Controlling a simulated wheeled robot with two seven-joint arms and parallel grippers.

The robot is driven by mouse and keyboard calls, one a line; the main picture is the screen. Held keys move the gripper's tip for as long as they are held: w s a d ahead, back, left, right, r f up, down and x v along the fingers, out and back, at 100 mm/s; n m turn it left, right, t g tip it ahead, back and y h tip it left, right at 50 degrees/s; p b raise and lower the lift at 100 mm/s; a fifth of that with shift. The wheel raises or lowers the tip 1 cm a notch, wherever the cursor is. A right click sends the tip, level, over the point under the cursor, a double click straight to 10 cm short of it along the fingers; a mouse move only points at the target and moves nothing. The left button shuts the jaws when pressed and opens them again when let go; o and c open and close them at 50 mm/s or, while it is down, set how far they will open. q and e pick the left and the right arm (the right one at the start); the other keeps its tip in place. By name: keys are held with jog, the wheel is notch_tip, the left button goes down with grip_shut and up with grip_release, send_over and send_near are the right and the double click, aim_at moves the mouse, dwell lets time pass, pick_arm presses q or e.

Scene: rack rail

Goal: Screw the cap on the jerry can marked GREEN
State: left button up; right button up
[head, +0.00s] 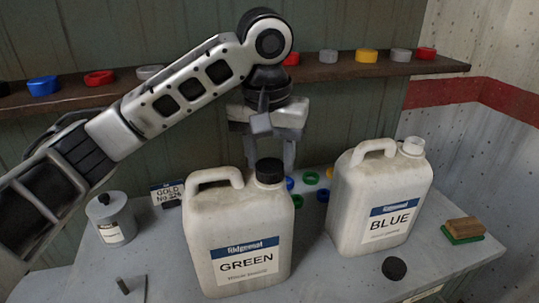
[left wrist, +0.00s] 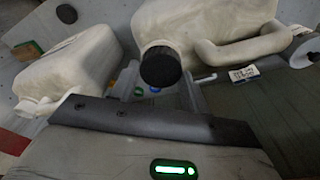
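The white jerry can marked GREEN (head: 242,232) stands upright on the grey bench, with a black cap (head: 269,171) on its neck. My left gripper (head: 269,160) points down at the neck, its two fingers spread and showing either side of the cap, apparently just behind it. In the left wrist view the cap (left wrist: 160,67) appears just beyond the gap between the fingertips (left wrist: 158,85), with bench items visible through that gap. I see no clear contact with the cap. The gripper looks open and empty. My right gripper is not in view.
The BLUE jerry can (head: 382,200) stands to the right, with a black disc (head: 394,268) before it. A brush (head: 463,230) lies further right, a grey canister (head: 110,218) left. Several coloured caps sit on the bench behind and on the shelf (head: 330,70).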

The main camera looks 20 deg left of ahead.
pick_arm(q)
jog(key=shift+a+f, duration=0.1)
jog(key=shift+c, duration=0.4)
jog(key=shift+m, duration=1.2)
jog(key=m, duration=0.5)
jog(key=shift+h, duration=0.4)
jog(key=m, duration=0.3)
jog(key=m+g, duration=0.1)
jog(key=m, duration=0.3)
jog(key=shift+h, duration=0.3)
jog(key=m, duration=0.6)
jog(key=shift+m+g, duration=0.4)
jog(key=m, duration=0.6)
jog(key=shift+m+g, duration=0.3)
jog(key=shift+g, duration=0.1)
jog(key=o, duration=1.2)
